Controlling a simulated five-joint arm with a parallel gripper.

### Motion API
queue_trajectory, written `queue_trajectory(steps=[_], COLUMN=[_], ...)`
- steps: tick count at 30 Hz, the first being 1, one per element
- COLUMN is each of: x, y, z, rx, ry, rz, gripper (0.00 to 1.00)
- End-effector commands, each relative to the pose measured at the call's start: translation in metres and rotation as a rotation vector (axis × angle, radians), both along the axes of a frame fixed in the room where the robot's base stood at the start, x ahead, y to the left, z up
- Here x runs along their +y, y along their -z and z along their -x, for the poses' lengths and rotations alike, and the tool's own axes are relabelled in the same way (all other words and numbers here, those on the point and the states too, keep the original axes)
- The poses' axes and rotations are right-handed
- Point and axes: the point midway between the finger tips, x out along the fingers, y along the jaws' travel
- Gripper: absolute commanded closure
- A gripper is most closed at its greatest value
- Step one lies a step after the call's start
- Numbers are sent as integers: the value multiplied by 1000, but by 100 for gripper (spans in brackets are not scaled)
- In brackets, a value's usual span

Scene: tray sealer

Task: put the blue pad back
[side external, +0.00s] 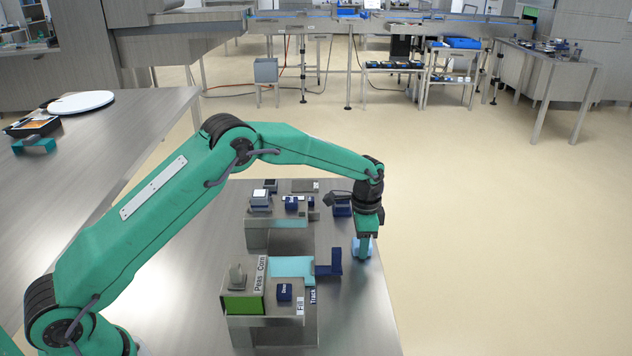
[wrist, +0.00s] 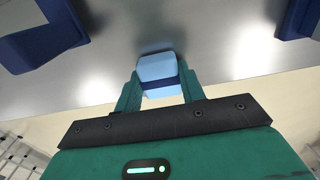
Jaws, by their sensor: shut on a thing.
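The blue pad (wrist: 157,68) is a light blue block with a darker blue band around it. My gripper (wrist: 156,88) is shut on it, with one green finger on each side in the wrist view. In the side external view my gripper (side external: 363,240) points down over the right part of the steel table, and the light blue pad (side external: 370,247) shows at its fingertips. The arm's end partly hides the pad there. I cannot tell whether the pad touches the table.
A dark blue bracket (side external: 330,264) stands left of my gripper, beside a light blue plate (side external: 291,267). The front station (side external: 270,320) has a green panel and labels. A rear station (side external: 280,238) carries small blocks. Another dark blue part (side external: 342,207) is behind. The table's right edge is close.

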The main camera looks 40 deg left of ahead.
Motion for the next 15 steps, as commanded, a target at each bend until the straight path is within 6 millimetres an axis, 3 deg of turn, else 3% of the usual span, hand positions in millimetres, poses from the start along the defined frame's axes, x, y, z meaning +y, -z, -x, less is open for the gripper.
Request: queue_trajectory(steps=[12,13,15], x=[0,0,0], y=[4,4,4], z=[0,0,0], rx=[0,0,0], ry=[0,0,0], rz=[0,0,0], gripper=[82,59,45])
